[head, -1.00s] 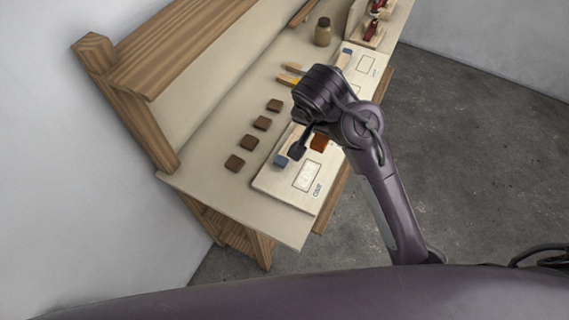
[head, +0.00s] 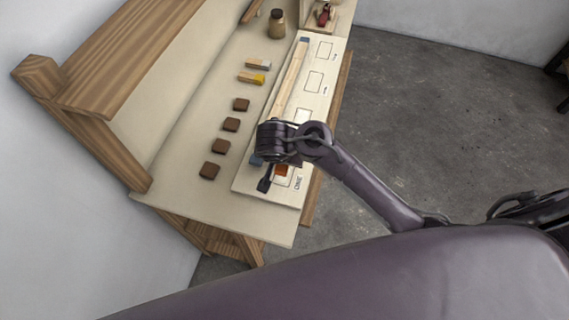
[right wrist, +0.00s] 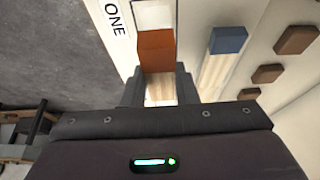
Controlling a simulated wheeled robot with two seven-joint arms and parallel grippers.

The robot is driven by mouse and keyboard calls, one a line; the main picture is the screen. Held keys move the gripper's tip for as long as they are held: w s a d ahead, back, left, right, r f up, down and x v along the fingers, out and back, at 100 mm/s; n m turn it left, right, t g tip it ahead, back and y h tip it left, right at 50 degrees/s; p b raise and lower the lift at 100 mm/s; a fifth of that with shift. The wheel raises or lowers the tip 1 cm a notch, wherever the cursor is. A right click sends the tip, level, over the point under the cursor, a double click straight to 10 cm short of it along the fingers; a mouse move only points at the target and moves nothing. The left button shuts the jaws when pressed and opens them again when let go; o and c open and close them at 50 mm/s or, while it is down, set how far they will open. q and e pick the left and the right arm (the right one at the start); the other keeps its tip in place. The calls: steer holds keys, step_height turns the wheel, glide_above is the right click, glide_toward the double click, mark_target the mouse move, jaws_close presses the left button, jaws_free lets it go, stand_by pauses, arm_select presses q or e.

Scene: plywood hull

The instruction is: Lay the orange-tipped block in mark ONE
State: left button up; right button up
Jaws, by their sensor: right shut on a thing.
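The orange-tipped block (right wrist: 156,52) is between the fingers of my right gripper (right wrist: 158,88), which is shut on it; its pale wooden body shows between them. In the head view the orange end (head: 282,170) shows beside my right gripper (head: 275,178), and the arm hides the rest. Mark ONE (right wrist: 154,14) is a pale outlined area beside the printed word ONE on the board (head: 248,182). The orange end overlaps it in the wrist view; I cannot tell whether the block touches the board. My left gripper is not in view.
A long wooden strip (head: 289,80) with blue ends lies along the board. Several brown squares (head: 231,125), a yellow-tipped block (head: 252,78) and a grey-tipped block (head: 258,64) lie left of it. A jar (head: 277,25) stands farther back. Other outlined marks (head: 315,81) are empty.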

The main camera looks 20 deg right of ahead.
mark_target(285, 166)
step_height(285, 166, down, 4)
steer(key=shift+d+r, duration=0.1)
steer(key=shift+r, duration=0.05)
steer(key=shift+f, duration=0.2)
steer(key=shift+f+b, duration=0.15)
steer(key=shift+b, duration=0.2)
steer(key=o, duration=1)
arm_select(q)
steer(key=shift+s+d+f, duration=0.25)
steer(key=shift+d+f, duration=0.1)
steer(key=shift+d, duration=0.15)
arm_select(e)
steer(key=shift+r, duration=0.3)
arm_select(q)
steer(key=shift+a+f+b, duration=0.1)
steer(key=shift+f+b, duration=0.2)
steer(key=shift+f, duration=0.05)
arm_select(e)
steer(key=v, duration=1.1)
steer(key=shift+s+r, duration=0.1)
steer(key=shift+r, duration=0.25)
